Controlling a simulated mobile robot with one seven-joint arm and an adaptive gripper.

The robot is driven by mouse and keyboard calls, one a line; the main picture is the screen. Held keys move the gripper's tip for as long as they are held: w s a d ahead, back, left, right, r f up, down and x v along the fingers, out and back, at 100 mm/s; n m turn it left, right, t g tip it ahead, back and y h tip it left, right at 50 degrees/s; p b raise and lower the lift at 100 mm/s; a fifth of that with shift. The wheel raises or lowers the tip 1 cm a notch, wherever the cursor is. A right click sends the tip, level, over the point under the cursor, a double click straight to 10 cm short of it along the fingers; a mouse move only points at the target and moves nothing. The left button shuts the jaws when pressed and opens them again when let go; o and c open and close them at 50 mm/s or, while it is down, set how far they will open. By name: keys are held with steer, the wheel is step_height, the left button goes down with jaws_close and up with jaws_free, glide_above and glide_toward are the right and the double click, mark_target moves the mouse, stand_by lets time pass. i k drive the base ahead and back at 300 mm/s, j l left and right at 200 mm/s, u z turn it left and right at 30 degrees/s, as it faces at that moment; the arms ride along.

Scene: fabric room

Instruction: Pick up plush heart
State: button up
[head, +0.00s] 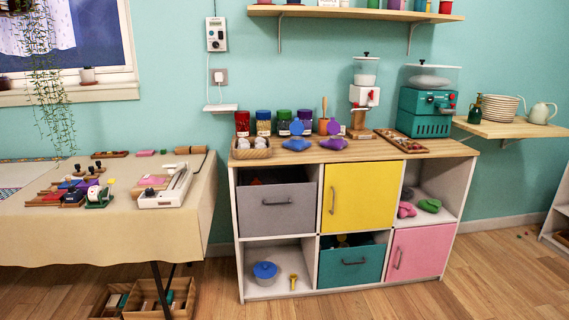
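I cannot tell for sure which thing is the plush heart. In the open upper right compartment lie a pink soft-looking shape (407,209) and a green one (430,205). All are too small to make out a clear heart outline. My gripper is not in view.
The cabinet (319,236) has grey, yellow, teal and pink fronts. Jars (264,122), a basket (251,148), a white dispenser (364,95) and a teal machine (427,105) crowd its top. A cloth-covered table (110,235) stands left.

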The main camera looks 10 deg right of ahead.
mark_target(335, 142)
steer(key=i+z, duration=0.15)
steer(key=i, duration=0.6)
steer(key=i+j+z, duration=0.15)
steer(key=i, duration=0.55)
steer(key=i+j+z, duration=0.2)
steer(key=i, duration=0.2)
steer(key=i+j+z, duration=0.2)
steer(key=i, duration=0.25)
steer(key=i+j, duration=0.3)
steer(key=i, duration=0.15)
